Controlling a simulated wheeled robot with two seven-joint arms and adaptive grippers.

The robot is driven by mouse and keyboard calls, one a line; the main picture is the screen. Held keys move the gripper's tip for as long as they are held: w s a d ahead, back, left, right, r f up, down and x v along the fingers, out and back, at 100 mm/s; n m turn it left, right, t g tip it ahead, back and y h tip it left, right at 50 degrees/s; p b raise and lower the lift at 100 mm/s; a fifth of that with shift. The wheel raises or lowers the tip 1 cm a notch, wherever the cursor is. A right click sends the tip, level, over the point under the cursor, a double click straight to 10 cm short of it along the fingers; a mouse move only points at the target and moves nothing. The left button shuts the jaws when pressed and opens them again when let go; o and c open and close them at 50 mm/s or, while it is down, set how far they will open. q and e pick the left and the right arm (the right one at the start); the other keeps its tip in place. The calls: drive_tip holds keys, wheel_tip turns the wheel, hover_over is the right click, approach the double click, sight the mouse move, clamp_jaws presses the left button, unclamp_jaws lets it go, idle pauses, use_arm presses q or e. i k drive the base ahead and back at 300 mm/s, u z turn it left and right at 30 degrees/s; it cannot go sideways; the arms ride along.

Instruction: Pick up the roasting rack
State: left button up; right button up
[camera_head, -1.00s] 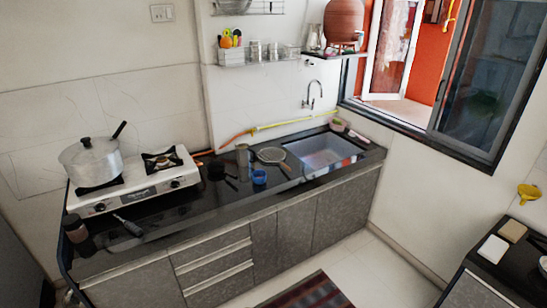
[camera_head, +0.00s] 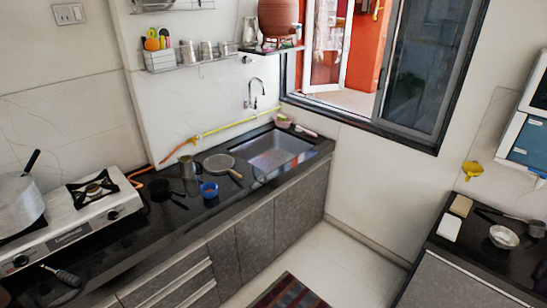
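A round, flat grey piece with a dark rim and a brown handle (camera_head: 219,163) lies on the black counter (camera_head: 135,231), left of the sink. It may be the roasting rack, but it is too small to be sure. Its handle points to the lower right. Neither of my grippers is in view.
Near the round piece stand a blue cup (camera_head: 209,190), a metal tumbler (camera_head: 188,168) and a small black pan (camera_head: 163,190). The sink (camera_head: 268,158) is to the right, the stove (camera_head: 70,222) to the left. The floor (camera_head: 335,260) has free room; a striped mat (camera_head: 290,294) lies there.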

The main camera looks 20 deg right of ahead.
sight(237, 174)
drive_tip(key=z, duration=0.7)
drive_tip(key=i, duration=0.95)
drive_tip(key=z, duration=0.55)
drive_tip(key=i, duration=1.15)
drive_tip(key=u, duration=0.8)
drive_tip(key=i, duration=1.15)
drive_tip(key=u, duration=0.85)
